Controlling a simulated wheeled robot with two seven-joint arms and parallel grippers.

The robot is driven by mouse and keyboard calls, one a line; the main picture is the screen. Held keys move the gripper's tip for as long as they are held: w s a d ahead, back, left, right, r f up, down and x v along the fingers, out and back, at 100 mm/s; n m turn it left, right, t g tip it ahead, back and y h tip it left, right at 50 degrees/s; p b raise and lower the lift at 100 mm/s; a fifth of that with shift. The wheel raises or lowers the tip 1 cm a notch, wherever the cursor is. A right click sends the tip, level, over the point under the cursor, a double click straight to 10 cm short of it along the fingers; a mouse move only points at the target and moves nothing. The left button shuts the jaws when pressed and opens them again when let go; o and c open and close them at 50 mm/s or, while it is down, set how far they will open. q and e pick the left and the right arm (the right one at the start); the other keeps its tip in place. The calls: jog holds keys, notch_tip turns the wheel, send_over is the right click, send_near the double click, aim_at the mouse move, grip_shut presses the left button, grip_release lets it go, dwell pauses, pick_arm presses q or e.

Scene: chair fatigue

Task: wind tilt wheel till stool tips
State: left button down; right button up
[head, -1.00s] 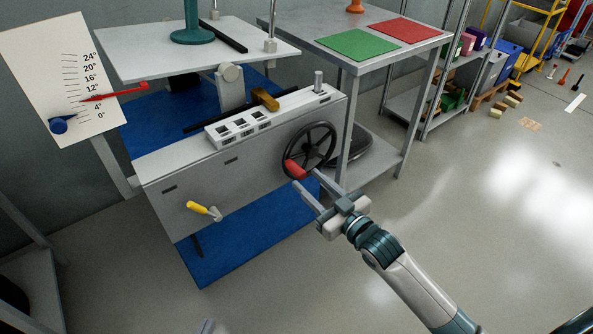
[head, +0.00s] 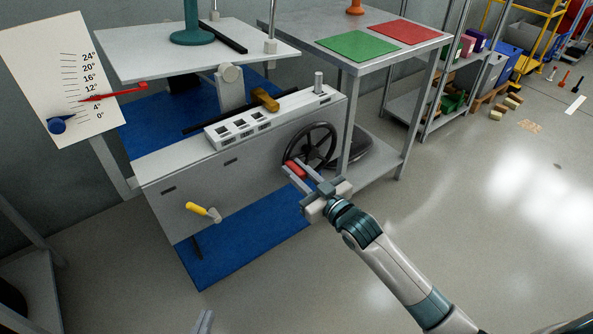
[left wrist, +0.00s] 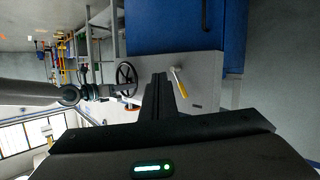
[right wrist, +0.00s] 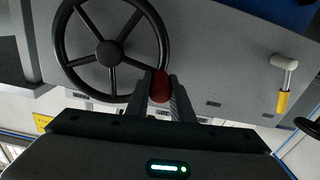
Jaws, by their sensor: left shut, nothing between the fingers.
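The dark spoked tilt wheel (head: 311,146) is on the front of the grey bench (head: 250,170); it also shows in the left wrist view (left wrist: 126,76). My right gripper (head: 301,169) is at its red handle (right wrist: 160,86), one finger on each side, seemingly closed against it. A teal stand (head: 192,36), perhaps the stool's foot, is upright on the pale plate (head: 140,56); its top is out of view. On the scale board (head: 60,90), the red pointer (head: 125,91) reads between 4° and 12°. My left gripper (head: 203,322) is shut and empty at the bottom edge.
A yellow-handled lever (head: 203,211) sticks out of the bench front. A table with a green mat (head: 357,45) and a red mat (head: 404,32) stands to the right. A blue mat (head: 240,252) lies below.

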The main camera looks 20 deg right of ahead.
grip_shut()
jog(key=shift+r, duration=0.1)
jog(key=shift+r+m+p, duration=0.4)
jog(key=shift+m+p, duration=0.1)
jog(key=shift+p, duration=0.6)
jog(key=shift+w+d+r+m+p, duration=0.15)
jog(key=shift+r+m+p, duration=0.4)
jog(key=shift+p, duration=0.6)
jog(key=shift+d+f, duration=0.1)
pick_arm(q)
jog(key=s+a+f+g+y, duration=0.3)
jog(key=s+a+f+g, duration=0.2)
jog(key=s+f+g, duration=0.1)
notch_tip(320, 180, down, 2)
jog(key=shift+s+a+f+g, duration=0.25)
jog(key=shift+s+a+g, duration=0.1)
jog(key=shift+g, duration=0.25)
pick_arm(e)
jog(key=o, duration=0.9)
grip_release()
